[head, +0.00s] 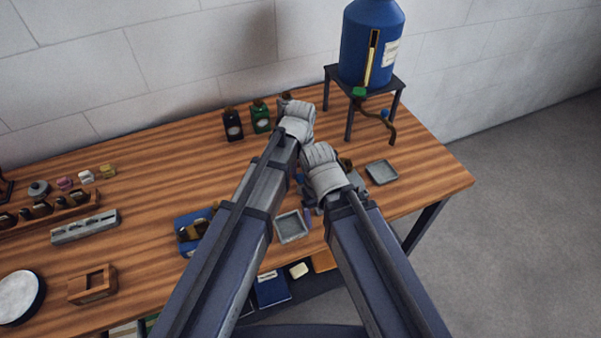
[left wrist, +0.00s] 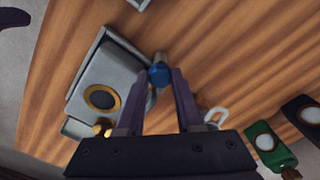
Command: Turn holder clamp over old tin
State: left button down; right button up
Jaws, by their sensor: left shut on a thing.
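In the left wrist view, my left gripper (left wrist: 162,82) is shut on a small blue knob (left wrist: 158,74), which I take to be part of the holder clamp. Beside it is a grey box-like holder (left wrist: 118,65) with a gold ring around a dark centre (left wrist: 101,97). I cannot make out the old tin for certain. In the head view, my arms hide most of this holder, and only a bit of blue shows between them. My right gripper is mostly hidden behind its own arm, so its jaws cannot be judged.
Shallow grey trays (head: 291,227) (head: 381,172) lie near the holder. A black bottle (head: 232,126) and a green bottle (head: 260,117) stand at the back. A blue tank (head: 370,45) sits on a dark stand at the back right.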

aim_at(301, 176)
dwell(0.3)
pick_arm(q)
jog(key=c, duration=0.6)
grip_release()
jog(key=shift+o, duration=0.2)
jog(key=shift+r, duration=0.15)
pick_arm(e)
jog(key=shift+r, duration=0.15)
pick_arm(q)
notch_tip(301, 176, up, 8)
jog(key=p, duration=0.8)
jog(key=shift+f, duration=0.2)
pick_arm(e)
notch_tip(301, 176, up, 8)
jog(key=shift+f, duration=0.25)
pick_arm(q)
jog(key=shift+f, duration=0.1)
